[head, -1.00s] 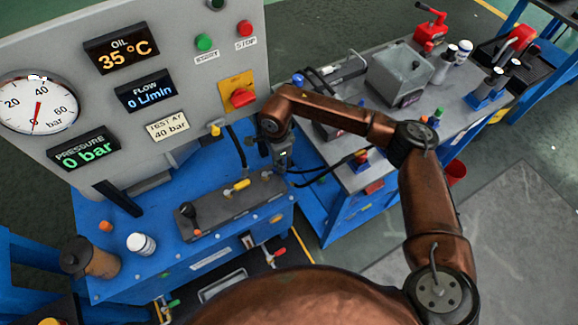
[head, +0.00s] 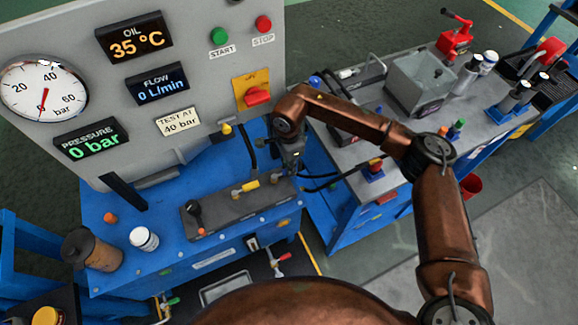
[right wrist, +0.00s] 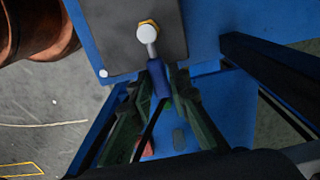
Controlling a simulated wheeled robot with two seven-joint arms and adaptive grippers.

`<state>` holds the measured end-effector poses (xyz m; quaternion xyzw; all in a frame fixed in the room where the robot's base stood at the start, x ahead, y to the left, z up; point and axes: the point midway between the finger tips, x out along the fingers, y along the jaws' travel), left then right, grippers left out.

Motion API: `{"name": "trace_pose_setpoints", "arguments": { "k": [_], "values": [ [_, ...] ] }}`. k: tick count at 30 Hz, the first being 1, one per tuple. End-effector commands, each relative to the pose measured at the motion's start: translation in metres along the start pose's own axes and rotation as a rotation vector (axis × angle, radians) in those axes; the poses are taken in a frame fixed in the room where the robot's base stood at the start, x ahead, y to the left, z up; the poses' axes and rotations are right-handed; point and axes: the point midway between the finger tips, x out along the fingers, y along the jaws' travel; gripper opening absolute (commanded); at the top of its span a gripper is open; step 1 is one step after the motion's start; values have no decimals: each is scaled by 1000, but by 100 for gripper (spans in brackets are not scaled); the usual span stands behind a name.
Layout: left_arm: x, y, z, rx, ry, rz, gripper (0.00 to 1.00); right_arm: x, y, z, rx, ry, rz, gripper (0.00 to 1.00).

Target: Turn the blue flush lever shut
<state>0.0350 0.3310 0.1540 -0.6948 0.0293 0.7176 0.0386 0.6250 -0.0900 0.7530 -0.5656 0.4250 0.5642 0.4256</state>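The blue flush lever (right wrist: 158,80) shows in the right wrist view as a short blue grip on a metal stem. The stem runs to a round pivot with a brass nut (right wrist: 147,30) on a dark plate. My right gripper (right wrist: 160,82) has its two greenish fingers close against both sides of the blue grip, shut on it. In the head view my right gripper (head: 293,160) is at the right end of the dark valve block (head: 235,205); the lever is hidden there behind my gripper. My left gripper is not in view.
A grey panel has displays, a pressure gauge (head: 45,88) reading about zero and a red knob (head: 257,96). Hoses run beside my right gripper. A grey side table (head: 395,125) holds several tools.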

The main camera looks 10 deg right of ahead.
Motion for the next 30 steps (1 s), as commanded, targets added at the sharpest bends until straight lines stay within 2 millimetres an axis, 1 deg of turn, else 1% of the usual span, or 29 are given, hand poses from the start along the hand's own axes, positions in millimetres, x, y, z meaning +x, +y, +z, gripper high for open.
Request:
{"name": "trace_pose_setpoints", "arguments": {
  "k": [1, 6, 14, 17, 20, 30],
  "values": [
    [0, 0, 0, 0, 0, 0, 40, -1, -1, 0, 1, 0, -2, 20],
    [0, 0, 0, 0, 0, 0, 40, 0, 0, -1, 2, 0, 0, 32],
    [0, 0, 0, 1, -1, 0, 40, 0, 0, -1, 3, -1, 1, 32],
    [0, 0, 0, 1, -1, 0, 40, -6, 0, -1, 3, 0, 0, 32],
    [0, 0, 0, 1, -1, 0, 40, -19, -1, 0, 2, 0, -3, 32],
    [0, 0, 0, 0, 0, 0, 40, -88, 0, -1, 2, 1, -2, 32]
  ]
}}
